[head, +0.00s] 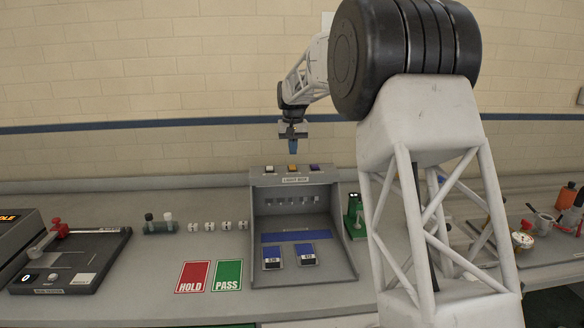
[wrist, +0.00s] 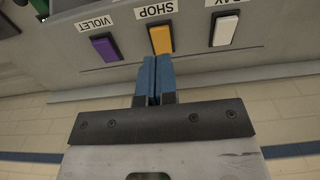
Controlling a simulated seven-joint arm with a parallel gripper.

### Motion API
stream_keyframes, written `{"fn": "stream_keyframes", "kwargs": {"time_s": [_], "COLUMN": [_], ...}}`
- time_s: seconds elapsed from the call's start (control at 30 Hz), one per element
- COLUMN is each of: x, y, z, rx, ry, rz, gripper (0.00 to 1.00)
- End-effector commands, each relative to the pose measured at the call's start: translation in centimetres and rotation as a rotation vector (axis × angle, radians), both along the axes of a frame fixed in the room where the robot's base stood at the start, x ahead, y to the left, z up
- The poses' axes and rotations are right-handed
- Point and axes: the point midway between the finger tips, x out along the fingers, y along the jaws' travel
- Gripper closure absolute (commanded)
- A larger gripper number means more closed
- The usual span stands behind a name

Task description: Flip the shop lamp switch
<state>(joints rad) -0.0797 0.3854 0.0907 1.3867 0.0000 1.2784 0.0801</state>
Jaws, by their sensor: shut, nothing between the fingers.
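The shop lamp switch is an orange rocker on top of the light box. In the wrist view the shop switch (wrist: 161,39) sits under an upside-down SHOP label, between a violet switch (wrist: 105,48) and a white switch (wrist: 225,31). In the head view the shop switch (head: 291,168) is in the middle of the row. My gripper (head: 293,148) hangs above the light box (head: 345,243), fingers pointing down, with a gap above the switches. In the wrist view my gripper (wrist: 154,66) has its blue fingers together and empty, their tips just short of the shop switch in the picture.
Inside the light box lie two blue-and-grey swatches (head: 272,258). Red HOLD (head: 193,277) and green PASS (head: 228,275) cards lie left of it. A green device (head: 355,215) stands close on its right. The brick wall (head: 150,80) is behind.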

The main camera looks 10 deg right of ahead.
Motion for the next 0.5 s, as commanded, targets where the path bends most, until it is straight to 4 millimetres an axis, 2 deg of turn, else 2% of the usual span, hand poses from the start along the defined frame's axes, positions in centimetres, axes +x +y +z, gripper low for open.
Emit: {"fn": "stream_keyframes", "kwargs": {"time_s": [0.23,0.5], "x": [0.0,0.0], "y": [0.0,0.0], "z": [1.3,1.7], "rx": [0.000,0.000], "ry": [0.001,0.001], "rz": [0.000,0.000], "gripper": [1.00,1.00]}}
